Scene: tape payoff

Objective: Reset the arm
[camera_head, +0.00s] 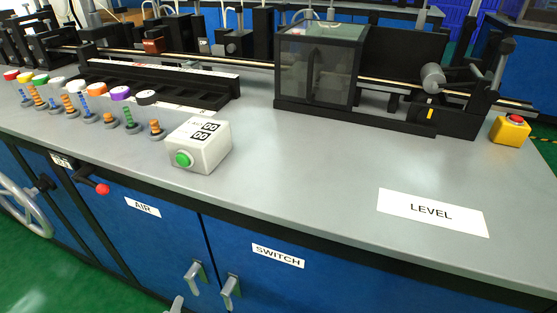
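Neither of my grippers shows in the head view. At the right end of the bench machine, a grey cylindrical roller (432,78) sits on a short shaft beside a tilted black upright (482,98). I cannot tell whether this is the arm that the task names. A black base block (412,122) with a small yellow mark stands below the roller.
A grey workbench (330,165) has free room at front centre. It bears a white box with a green button (198,146), a yellow box with a red button (510,131), a clear-walled enclosure (320,65) and a LEVEL label (432,212). Blue cabinets (300,285) have protruding handles.

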